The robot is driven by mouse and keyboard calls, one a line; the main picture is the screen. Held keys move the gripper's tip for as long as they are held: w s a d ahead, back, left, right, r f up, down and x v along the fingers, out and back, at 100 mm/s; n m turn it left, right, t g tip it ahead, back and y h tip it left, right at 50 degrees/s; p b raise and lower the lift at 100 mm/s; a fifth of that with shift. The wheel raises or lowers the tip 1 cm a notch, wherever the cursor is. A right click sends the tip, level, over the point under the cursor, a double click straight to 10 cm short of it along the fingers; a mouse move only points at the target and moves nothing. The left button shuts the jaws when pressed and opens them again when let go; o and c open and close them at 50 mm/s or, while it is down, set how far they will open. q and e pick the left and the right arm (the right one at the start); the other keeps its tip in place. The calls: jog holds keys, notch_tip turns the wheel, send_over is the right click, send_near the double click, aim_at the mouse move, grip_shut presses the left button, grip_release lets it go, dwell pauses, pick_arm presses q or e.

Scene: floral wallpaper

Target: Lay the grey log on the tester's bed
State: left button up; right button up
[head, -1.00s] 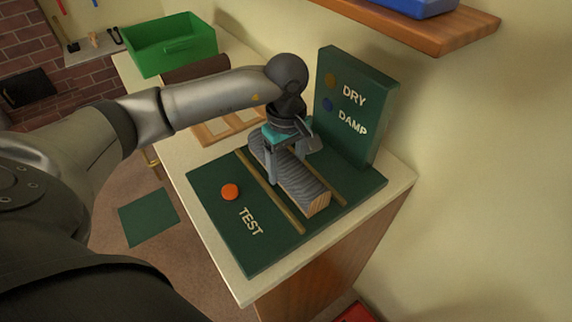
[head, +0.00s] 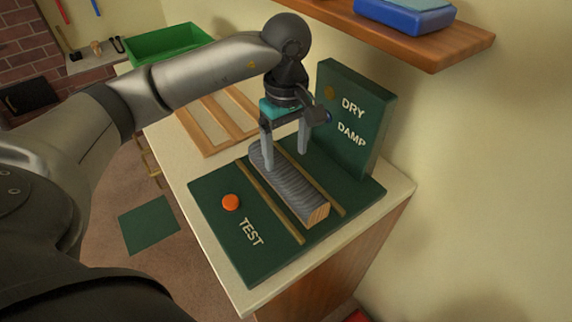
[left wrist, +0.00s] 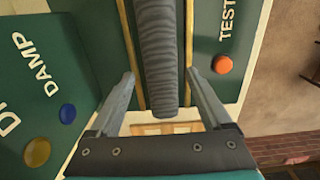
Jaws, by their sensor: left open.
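The grey log (head: 287,186) lies on the green tester's bed (head: 262,263), between two wooden rails, its pale cut end toward the front. It also shows in the left wrist view (left wrist: 158,50), lying between the rails. My left gripper (head: 286,160) is open above the far end of the log, its fingers apart and clear of it. In the left wrist view the fingers (left wrist: 160,92) stand on either side of the log's end. The tester has an orange button (head: 231,202) by the word TEST and an upright panel (head: 352,120) marked DRY and DAMP. My right gripper is not in view.
A slatted wooden rack (head: 215,124) lies behind the tester on the pale worktop (head: 172,150). A green bin (head: 168,42) stands farther back. A wooden shelf (head: 420,40) with a blue box (head: 405,17) juts out at the upper right.

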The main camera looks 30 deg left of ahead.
aim_at(286, 169)
pick_arm(q)
jog(key=shift+r, duration=2.05)
